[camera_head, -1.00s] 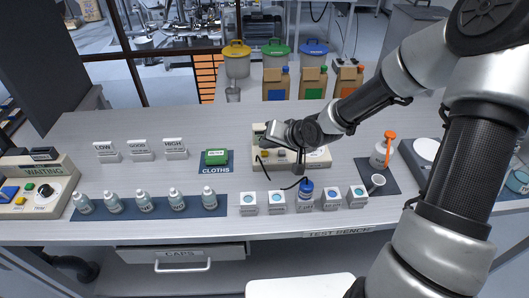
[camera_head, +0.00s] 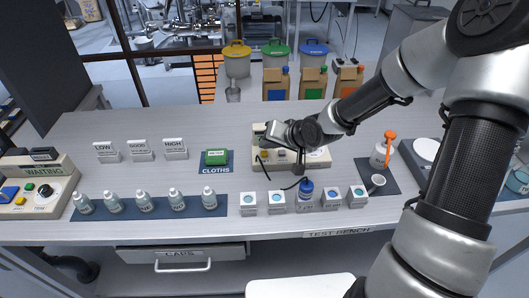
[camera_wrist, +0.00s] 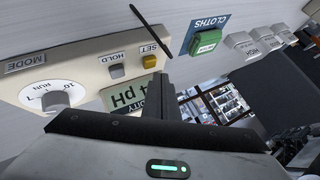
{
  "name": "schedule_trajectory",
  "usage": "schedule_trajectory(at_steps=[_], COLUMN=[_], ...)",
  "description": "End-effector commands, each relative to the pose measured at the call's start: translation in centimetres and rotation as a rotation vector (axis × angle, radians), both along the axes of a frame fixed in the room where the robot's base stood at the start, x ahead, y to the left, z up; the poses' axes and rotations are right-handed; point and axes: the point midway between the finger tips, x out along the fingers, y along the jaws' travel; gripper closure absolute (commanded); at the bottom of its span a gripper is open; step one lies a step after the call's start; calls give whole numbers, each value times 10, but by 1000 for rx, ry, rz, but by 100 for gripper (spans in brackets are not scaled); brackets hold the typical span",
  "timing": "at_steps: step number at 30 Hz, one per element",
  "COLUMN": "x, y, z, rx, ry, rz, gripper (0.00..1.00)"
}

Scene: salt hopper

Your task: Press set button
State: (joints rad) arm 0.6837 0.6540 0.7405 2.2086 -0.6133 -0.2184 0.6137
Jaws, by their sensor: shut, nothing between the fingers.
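In the head view the meter (camera_head: 318,157) stands mid-bench, partly hidden by my wrist. My gripper (camera_wrist: 153,75) is shut and empty in the wrist view. Its tip is at the lower edge of the SET button and overlaps it in the picture. I cannot tell whether it touches or presses it. The fingertips are hard to make out in the head view.
A thin black cable (camera_wrist: 155,35) curves beside the SET button. The green cloth pack (camera_head: 217,157) lies left of the meter. Several white-capped bottles and small boxes stand along the front.

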Motion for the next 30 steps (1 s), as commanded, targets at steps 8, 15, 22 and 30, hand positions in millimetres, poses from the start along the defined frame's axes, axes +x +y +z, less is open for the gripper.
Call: schedule_trajectory(at_steps=[8, 15, 22, 30], x=[0, 0, 0, 0], y=[0, 0, 0, 0], z=[0, -8, -9, -9], rx=[0, 0, -1, 0], ry=[0, 1, 0, 0], rz=[0, 1, 1, 0], gripper=[100, 100, 100, 100])
